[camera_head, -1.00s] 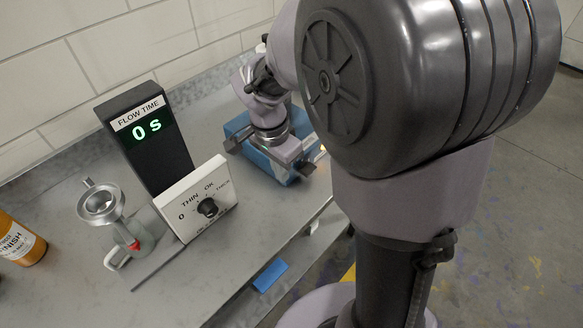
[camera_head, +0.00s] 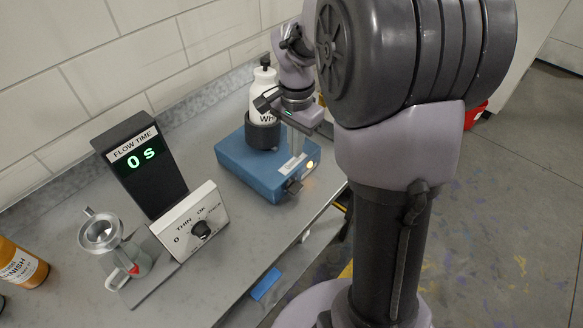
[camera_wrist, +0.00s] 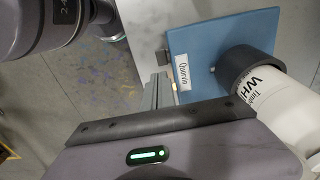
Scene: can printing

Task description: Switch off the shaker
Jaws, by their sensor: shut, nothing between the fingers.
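The shaker is a blue box (camera_head: 240,172) with a white label, a dark round cup on top and a glowing yellow lamp (camera_head: 310,164) near its front right corner. A dark switch (camera_head: 293,187) sticks out of its front side. In the wrist view the blue top of the shaker (camera_wrist: 205,48) shows, with its label reading "Quorvin". A white bottle (camera_head: 262,90) stands upright in the cup. My gripper (camera_head: 297,150) is shut and empty, pointing down by the shaker's lamp end; the wrist view shows its fingers (camera_wrist: 160,90) beside the shaker. Contact cannot be told.
Left of the shaker stand a white dial box (camera_head: 203,228) marked THIN and OK, a black "FLOW TIME" display (camera_head: 150,180) reading 0 s and a metal cup on a stand (camera_head: 100,235). An orange varnish bottle (camera_head: 22,262) is at far left. The counter's front edge is near.

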